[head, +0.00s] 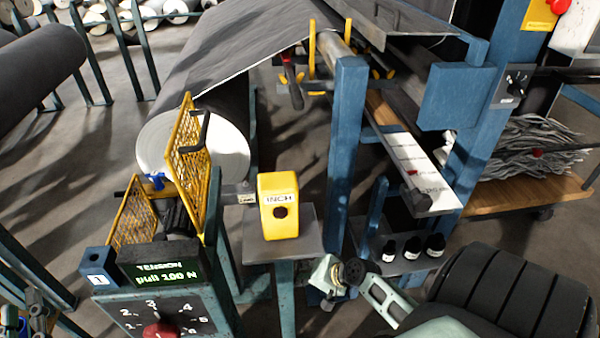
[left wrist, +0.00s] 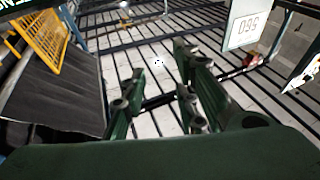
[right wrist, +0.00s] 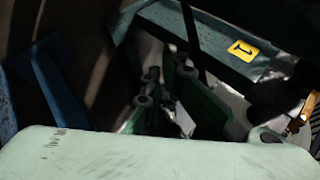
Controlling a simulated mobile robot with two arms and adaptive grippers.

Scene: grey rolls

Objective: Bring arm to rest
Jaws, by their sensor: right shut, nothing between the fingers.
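My right arm (head: 385,300) comes in from the lower right, pale green with dark joints. My right gripper (head: 327,290) is in front of the blue post, below and right of the yellow INCH box. In the right wrist view its dark fingers (right wrist: 162,100) are together with nothing between them. In the left wrist view my left gripper (left wrist: 155,105) has its fingers apart, with only slatted floor showing between them. In the head view, what looks like part of the left gripper shows at the lower left edge.
The yellow INCH box (head: 279,205) stands on a grey pedestal plate. A tension control panel (head: 165,290) with a red knob is at the lower left, below a yellow mesh guard (head: 187,150). Small black bottles (head: 412,247) stand on a shelf near the right arm. A blue post (head: 347,150) rises behind.

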